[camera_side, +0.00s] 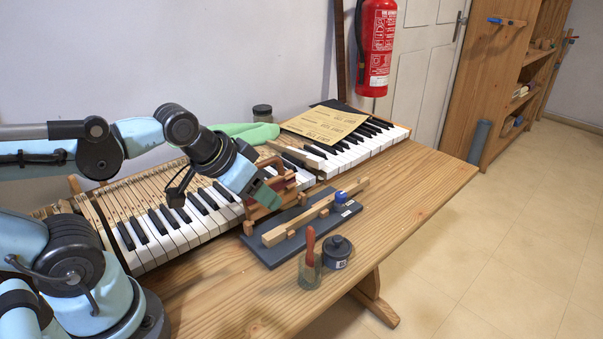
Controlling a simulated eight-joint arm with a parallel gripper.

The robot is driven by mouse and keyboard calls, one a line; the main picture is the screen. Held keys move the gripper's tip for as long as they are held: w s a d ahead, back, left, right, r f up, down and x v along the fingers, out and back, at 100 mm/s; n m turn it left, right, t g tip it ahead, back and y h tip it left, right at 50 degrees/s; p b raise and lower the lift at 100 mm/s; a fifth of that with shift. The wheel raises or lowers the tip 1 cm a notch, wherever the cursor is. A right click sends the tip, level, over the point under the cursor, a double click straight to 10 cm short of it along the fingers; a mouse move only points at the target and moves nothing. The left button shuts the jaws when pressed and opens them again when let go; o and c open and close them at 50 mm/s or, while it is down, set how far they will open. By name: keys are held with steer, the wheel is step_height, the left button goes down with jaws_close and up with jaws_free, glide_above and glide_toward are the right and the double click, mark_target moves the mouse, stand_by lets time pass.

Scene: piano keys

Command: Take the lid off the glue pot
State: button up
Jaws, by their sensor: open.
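The glue pot (336,257) is a small dark blue-grey pot with a pale label, standing upright near the front edge of the bench. Its dark lid (337,243) with a small knob sits on top. My gripper (268,198) is open, behind and to the left of the pot, well apart from it. It hangs low over the keys beside a reddish-brown wooden piece, and its fingertips are hard to make out against that piece. I see nothing clearly held in it.
A glass jar with a red-handled brush (310,247) stands close left of the pot. Piano keys (160,235) line the back. Bare bench (415,185) is free at right.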

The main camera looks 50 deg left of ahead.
steer(key=o, duration=0.7)
steer(key=r+m+g, duration=0.2)
steer(key=m+g, duration=0.5)
steer(key=m, duration=2.2)
glide_above(338, 238)
steer(key=f, duration=0.6)
steer(key=shift+w+a, duration=0.15)
steer(key=shift+w, duration=0.1)
steer(key=shift+s+f, duration=0.15)
steer(key=shift+f, duration=1.4)
steer(key=shift+s+f, duration=0.1)
steer(key=shift+f, duration=1.45)
